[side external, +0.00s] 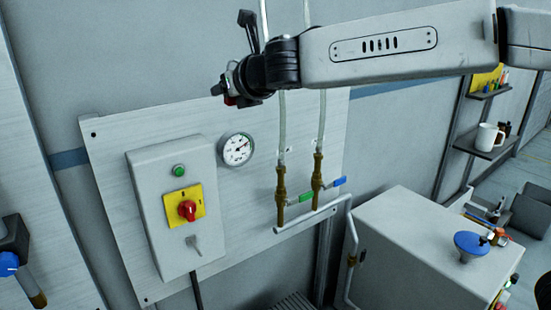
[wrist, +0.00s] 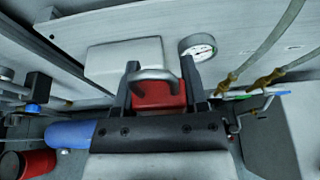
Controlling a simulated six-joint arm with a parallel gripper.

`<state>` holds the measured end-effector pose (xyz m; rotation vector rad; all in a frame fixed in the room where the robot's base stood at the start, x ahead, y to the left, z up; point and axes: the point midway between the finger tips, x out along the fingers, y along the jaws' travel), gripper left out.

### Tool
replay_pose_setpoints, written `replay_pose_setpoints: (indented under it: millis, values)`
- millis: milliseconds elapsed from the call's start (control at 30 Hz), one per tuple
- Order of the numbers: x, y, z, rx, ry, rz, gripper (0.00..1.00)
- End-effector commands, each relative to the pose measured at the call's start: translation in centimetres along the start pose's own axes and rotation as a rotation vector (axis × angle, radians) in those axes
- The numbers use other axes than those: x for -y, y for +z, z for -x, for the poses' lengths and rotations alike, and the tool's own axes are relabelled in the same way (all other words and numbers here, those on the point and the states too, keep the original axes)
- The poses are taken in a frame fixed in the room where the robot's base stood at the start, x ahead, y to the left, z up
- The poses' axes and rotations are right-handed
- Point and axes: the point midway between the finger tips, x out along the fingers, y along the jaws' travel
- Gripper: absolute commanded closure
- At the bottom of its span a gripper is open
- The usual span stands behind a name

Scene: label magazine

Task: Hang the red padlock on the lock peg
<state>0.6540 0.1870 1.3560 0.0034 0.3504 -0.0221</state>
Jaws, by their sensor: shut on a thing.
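The red padlock (wrist: 158,96) is held between the two dark fingers of my gripper (wrist: 160,66) in the wrist view, its grey shackle pointing away from the palm. In the side view my gripper (side external: 229,91) is up above the gauge, well apart from the panel fittings, with only a bit of red showing at its underside. A small light grey peg-like fitting (side external: 194,244), which looks like the lock peg, sticks out of the grey switch box (side external: 150,215) below the red rotary switch (side external: 187,210). I cannot make out this peg in the wrist view.
A round gauge (side external: 237,149) is right of the box. Two brass valves with a green handle (side external: 299,198) and a blue handle (side external: 327,184) are further right, above a pipe rail. A grey cabinet (side external: 410,250) carries a blue funnel-like part (side external: 470,245). Space before the box is clear.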

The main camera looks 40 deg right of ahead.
Motion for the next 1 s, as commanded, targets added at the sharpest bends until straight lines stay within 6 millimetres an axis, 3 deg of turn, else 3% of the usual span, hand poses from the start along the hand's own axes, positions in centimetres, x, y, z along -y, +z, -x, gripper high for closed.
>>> replay_pose_setpoints:
  millis: [367,700,1000]
  values:
    - [-2.1,-6.7,-3.4,-0.005,-0.074,-0.021,1.00]
    - [-4.4,-16.0,-6.8,-0.003,-0.173,-0.056,1.00]
    - [-6.0,-23.5,-8.4,-0.002,-0.230,-0.079,1.00]
